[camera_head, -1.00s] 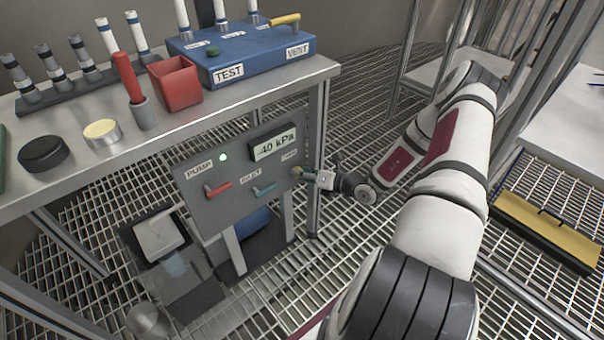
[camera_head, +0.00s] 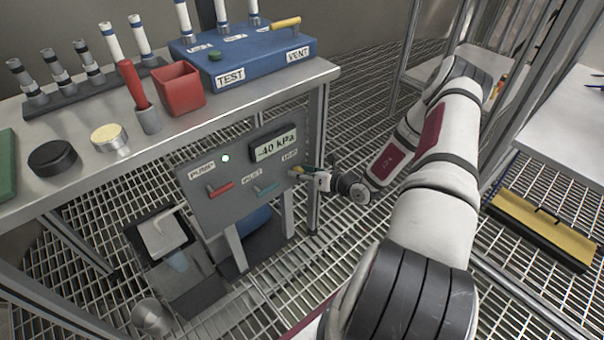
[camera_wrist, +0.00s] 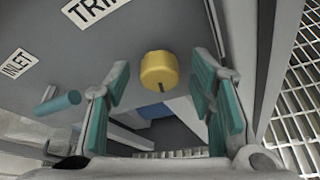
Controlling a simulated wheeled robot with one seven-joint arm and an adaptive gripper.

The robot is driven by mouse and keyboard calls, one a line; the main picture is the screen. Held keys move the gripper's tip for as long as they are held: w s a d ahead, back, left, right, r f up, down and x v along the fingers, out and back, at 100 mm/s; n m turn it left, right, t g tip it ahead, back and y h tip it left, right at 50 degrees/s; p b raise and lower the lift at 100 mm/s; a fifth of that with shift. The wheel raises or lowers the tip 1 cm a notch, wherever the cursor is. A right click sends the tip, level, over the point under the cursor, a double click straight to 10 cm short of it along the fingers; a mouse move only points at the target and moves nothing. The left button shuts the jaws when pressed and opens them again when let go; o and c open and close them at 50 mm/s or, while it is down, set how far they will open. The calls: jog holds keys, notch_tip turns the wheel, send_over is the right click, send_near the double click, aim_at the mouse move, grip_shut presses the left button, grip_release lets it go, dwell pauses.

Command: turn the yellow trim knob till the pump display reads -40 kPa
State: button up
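The yellow trim knob (camera_wrist: 158,70) sits on the grey pump panel (camera_head: 228,200), under a label partly cut off in the wrist view. A dark mark shows on its lower rim. My gripper (camera_wrist: 160,88) is open, with one teal finger on each side of the knob and visible gaps between. In the head view my gripper (camera_head: 311,174) is at the panel's right edge, by the knob (camera_head: 296,170), which is small there. The pump display (camera_head: 275,147) reads -40 kPa. A lit lamp (camera_head: 225,158) is beside the PUMP label.
A red lever (camera_head: 220,189) and a teal inlet lever (camera_head: 265,188) are left of the knob; the teal one also shows in the wrist view (camera_wrist: 57,103). A table leg (camera_head: 317,150) stands close behind my gripper. The steel table (camera_head: 185,125) overhangs the panel.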

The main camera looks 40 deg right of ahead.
jog(key=v, duration=1.2)
dwell(0.3)
